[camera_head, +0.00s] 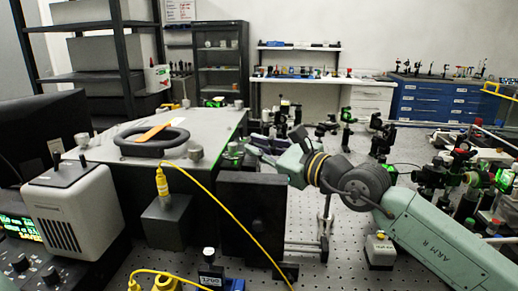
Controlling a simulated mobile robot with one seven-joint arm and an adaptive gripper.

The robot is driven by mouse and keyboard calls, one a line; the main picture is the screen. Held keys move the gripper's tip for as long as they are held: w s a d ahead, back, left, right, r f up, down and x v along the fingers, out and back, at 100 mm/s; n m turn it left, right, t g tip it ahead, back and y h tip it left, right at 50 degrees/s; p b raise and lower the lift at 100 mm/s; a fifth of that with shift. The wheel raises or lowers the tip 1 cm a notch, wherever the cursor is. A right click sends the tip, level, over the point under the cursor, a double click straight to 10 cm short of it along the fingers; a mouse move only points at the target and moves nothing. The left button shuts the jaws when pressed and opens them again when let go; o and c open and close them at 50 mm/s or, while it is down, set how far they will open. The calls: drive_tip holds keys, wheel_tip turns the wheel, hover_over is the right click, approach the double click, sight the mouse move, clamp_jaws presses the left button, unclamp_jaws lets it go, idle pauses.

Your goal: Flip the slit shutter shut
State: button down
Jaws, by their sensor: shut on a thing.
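The large grey-topped instrument box (205,130) stands left of centre, with an oval black handle on its lid. My teal arm reaches in from the lower right. My gripper (250,147) points left at the right end of the box, beside a small round green-lit fitting (231,155). Its jaws are shut on a small part there, which appears to be the slit shutter. The shutter is too small and too much covered by my gripper for its position to show.
A black upright plate (250,222) stands in front of my gripper. A yellow cable (215,198) runs from the box over the bench. A grey vented unit (72,215) stands at left. Optics mounts (465,170) crowd the right. Some perforated bench (340,235) is bare.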

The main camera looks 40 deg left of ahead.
drive_tip(key=shift+w+a+r+m+g+h+p, duration=0.25)
drive_tip(key=shift+w+m+g+h+p, duration=0.3)
drive_tip(key=shift+m+h, duration=0.4)
drive_tip(key=shift+w+a+r+m+g+h+p, duration=0.15)
drive_tip(key=shift+w+a+m+g+h+p, duration=0.25)
drive_tip(key=shift+m+h+p, duration=0.5)
drive_tip(key=shift+w+a+r+m+g+h+p, duration=0.3)
drive_tip(key=shift+m+g+h, duration=0.35)
drive_tip(key=shift+m, duration=0.6)
drive_tip(key=shift+w+f, duration=0.1)
drive_tip(key=shift+f, duration=0.05)
drive_tip(key=c, duration=1.9)
unclamp_jaws()
drive_tip(key=shift+c, duration=0.2)
drive_tip(key=shift+d, duration=0.1)
